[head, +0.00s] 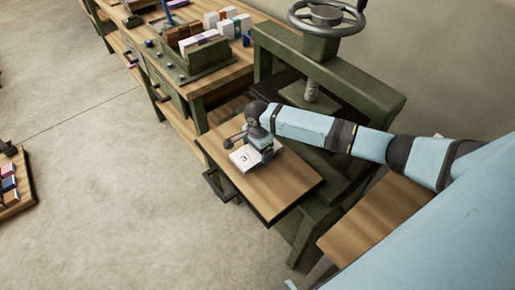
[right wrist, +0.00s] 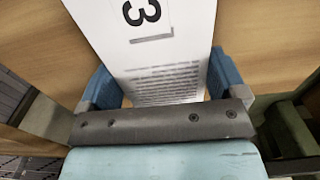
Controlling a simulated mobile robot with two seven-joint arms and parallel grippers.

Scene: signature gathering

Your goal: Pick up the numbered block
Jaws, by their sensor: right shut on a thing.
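The numbered block (head: 243,158) is white with a black "3" on its face. It is at the wooden shelf of the green press in the head view. My right gripper (head: 262,149) is shut on it. In the right wrist view the block (right wrist: 155,45) stands between the two blue fingers of the right gripper (right wrist: 162,85), with the "3" and lines of print showing. I cannot tell whether the block touches the wood below. My left gripper is not in view.
The green press (head: 345,80) with a handwheel (head: 327,17) stands right behind the wooden shelf (head: 275,195). A workbench with a green rack (head: 193,65) of blocks is at the top. A tray (head: 17,195) of coloured blocks is at the left. Open floor lies between.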

